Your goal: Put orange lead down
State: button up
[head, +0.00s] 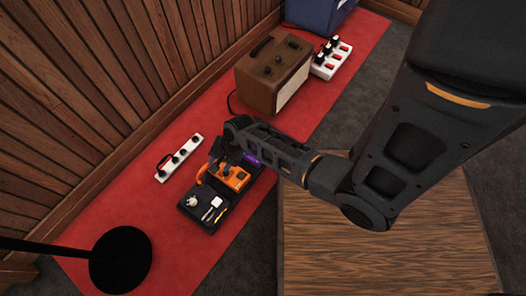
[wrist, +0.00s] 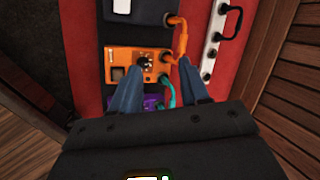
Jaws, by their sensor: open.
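The orange lead (wrist: 183,40) shows in the wrist view as a short curved cable. Its upper plug is at the right edge of a dark box, and its lower end is at the right side of the orange pedal (wrist: 119,57). In the head view the lead (head: 201,172) arches at the left of the orange pedal (head: 235,180). My gripper (wrist: 158,66) is open above the orange pedal, one finger on each side. Its right fingertip is close to the lead's lower end; I cannot tell whether they touch. The fingers hold nothing visible. In the head view my arm hides part of the pedals.
A purple pedal (wrist: 150,102) with a teal lead (wrist: 168,90) lies just below the orange one. A black tray (head: 208,226) holds small white items. A white strip (head: 180,157) lies beside the wall. An amplifier (head: 262,86) and a round black stand base (head: 120,260) stand on the red carpet.

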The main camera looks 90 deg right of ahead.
jog(key=s+a+r+n+t+h, duration=0.3)
jog(key=s+a+r+n, duration=0.6)
jog(key=r, duration=0.2)
jog(key=s+a+r+n+t, duration=0.2)
jog(key=r+n, duration=0.2)
jog(key=r, duration=0.5)
jog(key=s+a+r+n+t+y, duration=0.1)
jog(key=s+a+r+n+t, duration=0.1)
jog(key=r, duration=0.8)
jog(key=s+a+r+n+t+y, duration=0.1)
jog(key=s+a+r+n+t, duration=0.1)
jog(key=r, duration=0.7)
jog(key=a+n+t, duration=0.1)
jog(key=a+n, duration=0.1)
jog(key=n, duration=0.1)
jog(key=shift+s+r+n, duration=0.2)
jog(key=shift+r+n, duration=0.2)
notch_tip(320, 180, up, 25)
jog(key=p, duration=2.5)
